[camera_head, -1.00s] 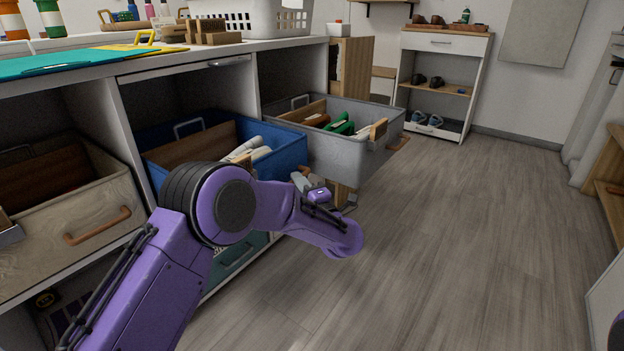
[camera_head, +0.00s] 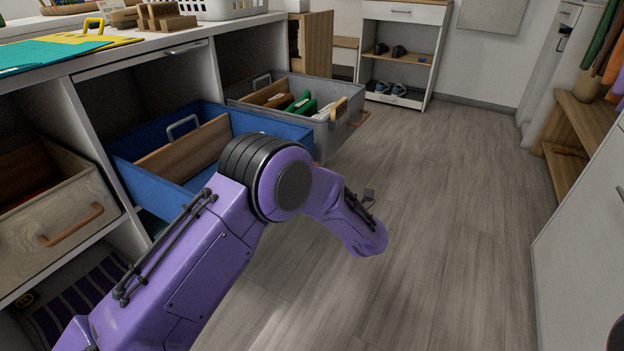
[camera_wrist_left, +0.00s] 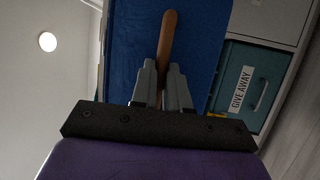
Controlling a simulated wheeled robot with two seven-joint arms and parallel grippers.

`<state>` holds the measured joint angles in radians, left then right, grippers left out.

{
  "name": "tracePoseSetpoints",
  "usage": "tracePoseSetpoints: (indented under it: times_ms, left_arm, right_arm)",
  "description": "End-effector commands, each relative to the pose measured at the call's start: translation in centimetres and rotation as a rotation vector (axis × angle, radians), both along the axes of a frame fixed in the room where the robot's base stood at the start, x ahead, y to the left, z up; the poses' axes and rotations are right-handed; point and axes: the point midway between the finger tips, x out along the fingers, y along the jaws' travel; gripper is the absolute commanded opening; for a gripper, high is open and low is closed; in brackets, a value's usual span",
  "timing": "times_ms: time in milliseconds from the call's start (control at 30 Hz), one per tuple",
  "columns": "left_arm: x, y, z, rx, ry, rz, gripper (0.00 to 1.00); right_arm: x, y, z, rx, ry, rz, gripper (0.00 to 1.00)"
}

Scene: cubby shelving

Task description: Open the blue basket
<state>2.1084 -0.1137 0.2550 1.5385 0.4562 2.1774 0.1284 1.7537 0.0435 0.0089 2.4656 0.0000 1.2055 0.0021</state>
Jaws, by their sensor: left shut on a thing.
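The blue basket (camera_head: 257,120) sticks well out of the middle cubby in the head view, with a brown wooden divider (camera_head: 185,150) and a metal rear handle inside. In the left wrist view its blue front panel (camera_wrist_left: 205,38) fills the middle, with a brown handle (camera_wrist_left: 168,38) across it. My left gripper (camera_wrist_left: 163,72) has its two grey fingers on either side of this handle and is shut on it. In the head view the gripper is hidden behind my purple arm. My right gripper is not in view.
A beige basket (camera_head: 60,205) sits to the left and a grey basket (camera_head: 300,108) sticks out to the right of the blue one. A teal "GIVE AWAY" drawer (camera_wrist_left: 247,85) shows in the wrist view. The wooden floor (camera_head: 440,200) is clear. A white cabinet (camera_head: 585,250) stands at right.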

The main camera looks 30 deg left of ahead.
Motion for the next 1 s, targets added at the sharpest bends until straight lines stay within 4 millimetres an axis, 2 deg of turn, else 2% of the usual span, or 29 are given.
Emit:
tracePoseSetpoints:
  times_ms: [200,233,300,567,667,1000]
  left_arm:
    - [-0.1,0.1,-0.1,-0.003,0.0,0.004,0.0]
    - [-0.1,0.1,-0.1,-0.002,0.0,0.004,0.21]
    - [-0.1,0.1,-0.1,-0.002,0.0,0.003,0.4]
    - [0.0,0.0,0.0,-0.001,0.0,0.0,0.4]
    - [-0.3,-0.7,-0.1,0.0,0.001,-0.002,0.4]
    - [-3.4,-7.5,-1.3,0.0,0.001,-0.003,0.4]
  right_arm:
    - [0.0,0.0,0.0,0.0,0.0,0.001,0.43]
    - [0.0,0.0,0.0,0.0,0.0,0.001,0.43]
    - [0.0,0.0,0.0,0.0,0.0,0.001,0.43]
    - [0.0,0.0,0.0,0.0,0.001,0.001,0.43]
    - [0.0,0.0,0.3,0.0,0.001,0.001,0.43]
    - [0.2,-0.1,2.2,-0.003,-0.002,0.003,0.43]
